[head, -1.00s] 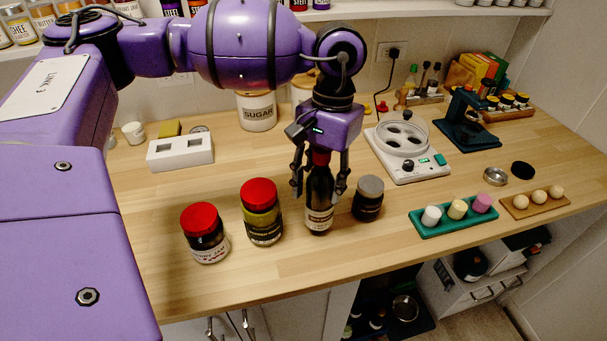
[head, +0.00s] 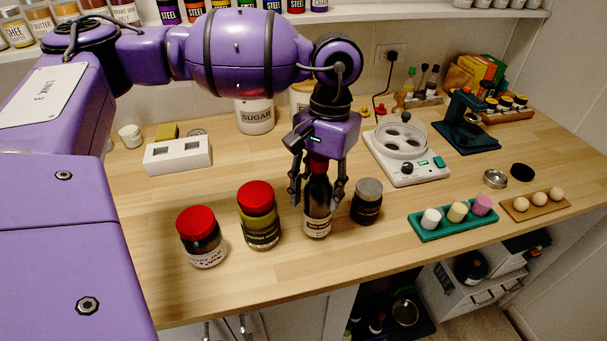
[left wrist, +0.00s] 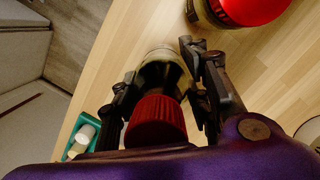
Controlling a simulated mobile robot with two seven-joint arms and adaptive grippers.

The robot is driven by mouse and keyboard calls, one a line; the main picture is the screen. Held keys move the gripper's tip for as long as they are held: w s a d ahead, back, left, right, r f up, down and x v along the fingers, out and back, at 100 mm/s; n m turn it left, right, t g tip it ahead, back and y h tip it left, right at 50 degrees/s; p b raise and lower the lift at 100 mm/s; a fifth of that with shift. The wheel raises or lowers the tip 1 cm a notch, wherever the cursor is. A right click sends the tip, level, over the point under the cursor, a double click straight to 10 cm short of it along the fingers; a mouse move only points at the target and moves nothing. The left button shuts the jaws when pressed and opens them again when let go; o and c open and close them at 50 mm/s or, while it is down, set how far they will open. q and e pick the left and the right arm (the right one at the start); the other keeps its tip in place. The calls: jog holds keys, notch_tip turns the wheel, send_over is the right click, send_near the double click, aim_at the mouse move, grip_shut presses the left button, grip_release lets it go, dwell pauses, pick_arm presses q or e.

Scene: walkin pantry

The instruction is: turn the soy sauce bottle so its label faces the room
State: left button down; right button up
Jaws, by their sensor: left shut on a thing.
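The soy sauce bottle (head: 318,211) is dark with a red cap and a pale label low on its side. It stands upright on the wooden counter, and the label shows in the head view, facing the front. My left gripper (head: 318,192) points straight down over it and is shut on it, one finger on each side. In the left wrist view the red ribbed cap (left wrist: 156,121) sits between the fingers (left wrist: 160,95). The bottle's upper part is partly hidden by the gripper. My right gripper is not in view.
Two red-lidded jars (head: 259,222) (head: 203,243) stand left of the bottle, and a grey-lidded dark jar (head: 367,208) stands close on its right. The counter's front strip is clear.

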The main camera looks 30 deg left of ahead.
pick_arm(q)
jog(key=shift+f, duration=0.2)
jog(key=c, duration=0.9)
grip_release()
jog(key=shift+f, duration=0.1)
